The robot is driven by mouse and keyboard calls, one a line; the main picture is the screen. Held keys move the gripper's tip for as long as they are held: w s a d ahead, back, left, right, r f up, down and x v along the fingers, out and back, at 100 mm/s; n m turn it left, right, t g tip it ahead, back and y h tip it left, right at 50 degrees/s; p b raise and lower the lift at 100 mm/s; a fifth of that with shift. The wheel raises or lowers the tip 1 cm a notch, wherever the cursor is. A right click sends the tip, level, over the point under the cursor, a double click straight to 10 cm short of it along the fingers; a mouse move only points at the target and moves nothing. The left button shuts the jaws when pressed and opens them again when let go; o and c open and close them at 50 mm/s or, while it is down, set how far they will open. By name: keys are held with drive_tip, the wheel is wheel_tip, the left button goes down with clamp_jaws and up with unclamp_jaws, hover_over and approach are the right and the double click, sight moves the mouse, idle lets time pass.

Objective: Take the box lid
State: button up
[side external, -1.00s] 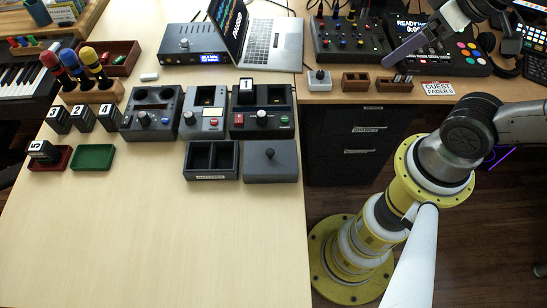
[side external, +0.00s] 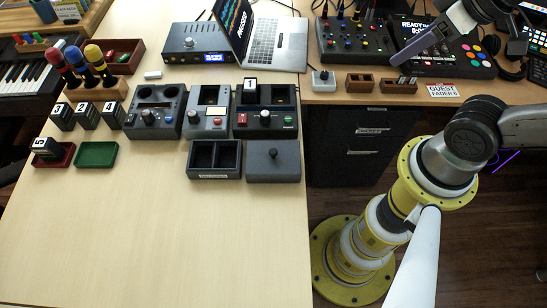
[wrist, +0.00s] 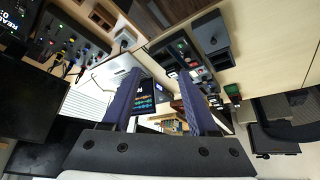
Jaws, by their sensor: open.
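The box lid (side external: 259,164) is a flat dark grey slab with a round knob. It lies near the table's right edge, just right of an open two-compartment dark box (side external: 215,174). In the wrist view the lid with its knob (wrist: 211,36) shows at the upper right, beyond the fingers. My gripper (side external: 405,54) is at the upper right of the side view, over the back desk and well away from the lid. Its purple fingers (wrist: 160,78) are apart with nothing between them in the wrist view.
Three panel modules (side external: 205,122) stand behind the lid. A green tray (side external: 96,154) and a dark red tray (side external: 60,158) are at left. A laptop (side external: 275,45), a mixer (side external: 350,45) and small wooden holders (side external: 360,84) are behind. The table's front is clear.

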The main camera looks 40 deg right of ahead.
drive_tip(key=w+a+r+n, duration=0.1)
drive_tip(key=w+r+n, duration=0.25)
drive_tip(key=w, duration=0.25)
drive_tip(key=n+g, duration=0.6)
drive_tip(key=n, duration=0.4)
hover_over(273, 151)
wheel_tip(273, 151, down, 17)
drive_tip(key=shift+m, duration=0.25)
wheel_tip(273, 151, down, 7)
drive_tip(key=shift+s+d+f, duration=0.1)
drive_tip(key=shift+s+d, duration=0.05)
drive_tip(key=shift+f, duration=3.15)
clamp_jaws()
drive_tip(key=shift+r, duration=0.1)
